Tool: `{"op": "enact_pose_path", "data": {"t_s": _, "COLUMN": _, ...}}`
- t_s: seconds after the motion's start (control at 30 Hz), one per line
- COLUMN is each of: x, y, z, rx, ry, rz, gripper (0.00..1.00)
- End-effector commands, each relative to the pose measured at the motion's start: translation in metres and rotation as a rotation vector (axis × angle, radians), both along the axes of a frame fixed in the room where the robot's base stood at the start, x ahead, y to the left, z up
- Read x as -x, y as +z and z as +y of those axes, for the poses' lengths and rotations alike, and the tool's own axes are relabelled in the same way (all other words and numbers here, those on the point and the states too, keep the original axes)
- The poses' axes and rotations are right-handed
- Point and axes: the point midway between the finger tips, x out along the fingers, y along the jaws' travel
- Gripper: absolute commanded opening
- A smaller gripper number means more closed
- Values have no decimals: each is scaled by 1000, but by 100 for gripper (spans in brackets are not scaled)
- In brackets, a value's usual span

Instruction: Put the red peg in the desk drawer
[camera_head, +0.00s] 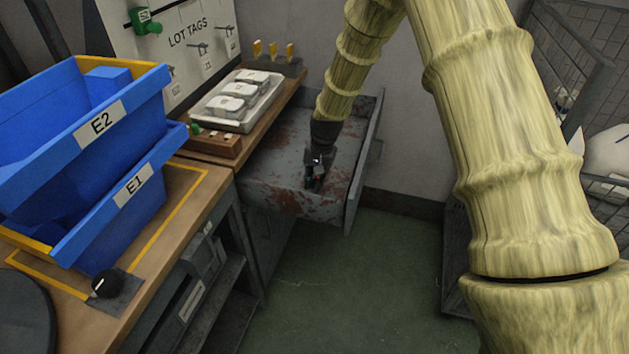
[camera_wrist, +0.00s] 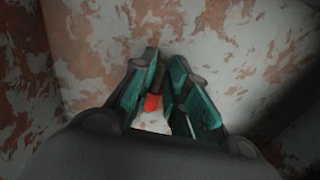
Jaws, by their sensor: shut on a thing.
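My gripper (camera_head: 314,182) is inside the open desk drawer (camera_head: 352,205), low over its worn, rust-stained floor. In the wrist view my gripper (camera_wrist: 163,95) has its teal fingers shut on the red peg (camera_wrist: 153,103). Only the red end of the peg shows clearly; the rest is hidden between the fingers. The drawer floor (camera_wrist: 215,55) fills most of the wrist view behind it. I cannot tell whether the peg touches the floor. In the head view the peg is too small to make out clearly.
Blue bins E2 (camera_head: 60,140) and E1 (camera_head: 110,215) stand on the bench at left. A white tray (camera_head: 238,100) and a small wooden block (camera_head: 215,143) sit beside the drawer. A wire cage (camera_head: 580,45) stands at right. The green floor (camera_head: 340,290) is clear.

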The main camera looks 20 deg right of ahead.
Motion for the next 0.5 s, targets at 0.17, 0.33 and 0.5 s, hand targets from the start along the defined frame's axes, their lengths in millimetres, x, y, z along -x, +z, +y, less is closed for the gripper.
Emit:
{"op": "enact_pose_path", "data": {"t_s": 0.17, "x": 0, "y": -3, "z": 0, "rx": 0, "ry": 0, "rz": 1, "gripper": 2}}
{"op": "enact_pose_path", "data": {"t_s": 0.33, "x": 0, "y": -3, "z": 0, "rx": 0, "ry": 0, "rz": 1, "gripper": 38}}
{"op": "enact_pose_path", "data": {"t_s": 0.5, "x": 0, "y": -3, "z": 0, "rx": 0, "ry": 0, "rz": 1, "gripper": 38}}
